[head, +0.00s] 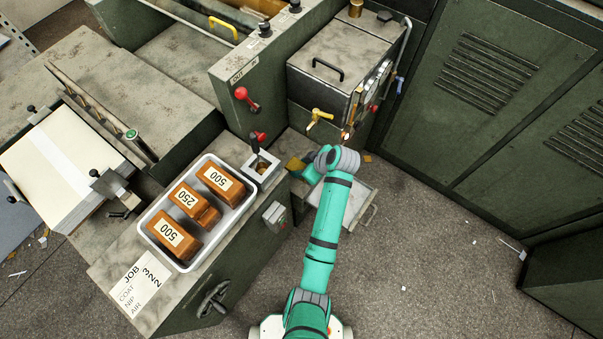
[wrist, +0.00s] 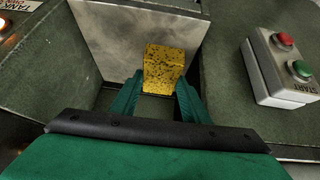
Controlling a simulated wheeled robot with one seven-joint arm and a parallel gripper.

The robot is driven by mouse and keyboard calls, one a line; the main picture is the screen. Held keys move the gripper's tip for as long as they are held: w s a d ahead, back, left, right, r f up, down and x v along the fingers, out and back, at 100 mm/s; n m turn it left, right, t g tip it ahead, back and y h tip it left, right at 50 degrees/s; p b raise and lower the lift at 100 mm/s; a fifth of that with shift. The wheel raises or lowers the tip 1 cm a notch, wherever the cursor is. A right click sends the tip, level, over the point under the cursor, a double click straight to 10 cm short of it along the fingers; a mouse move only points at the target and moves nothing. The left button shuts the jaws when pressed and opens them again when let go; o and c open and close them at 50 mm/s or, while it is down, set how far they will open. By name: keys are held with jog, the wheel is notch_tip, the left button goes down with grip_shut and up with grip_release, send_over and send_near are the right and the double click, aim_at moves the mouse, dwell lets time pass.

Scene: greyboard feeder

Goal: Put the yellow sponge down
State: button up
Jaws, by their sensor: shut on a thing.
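The yellow sponge (wrist: 164,68), a block with dark specks, is between the fingertips of my gripper (wrist: 160,92) in the wrist view. The green fingers are shut on its sides. In the head view the sponge (head: 295,164) shows as a small yellow patch left of my gripper (head: 308,172), beside the machine's low recess. A bare metal plate (wrist: 130,40) lies behind the sponge in the wrist view. I cannot tell whether the sponge touches the plate or any surface.
A control box (wrist: 280,68) with red and green buttons stands right in the wrist view. In the head view a white tray (head: 163,257) of brown blocks stands left on the bench. Floor is open at right.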

jog(key=shift+f, duration=2.5)
jog(key=shift+f, duration=0.1)
jog(key=o, duration=1.4)
